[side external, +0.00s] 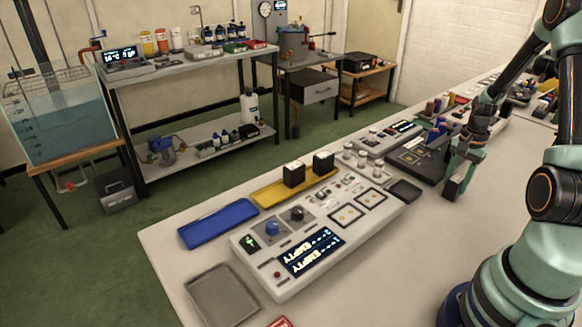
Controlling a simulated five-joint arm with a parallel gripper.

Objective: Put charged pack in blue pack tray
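The blue tray (217,223) lies empty on the bench, left of a white console. I cannot tell which pack is charged. My gripper (456,188) points down above the bench, to the right of the console and well apart from both packs. Its fingertips are small and seen at an angle, so its opening is unclear. I see no pack at it.
A grey tray (221,296) lies at front left, and a small dark tray (404,191) right of the console. More devices line the bench behind my gripper. The bench's right front is clear.

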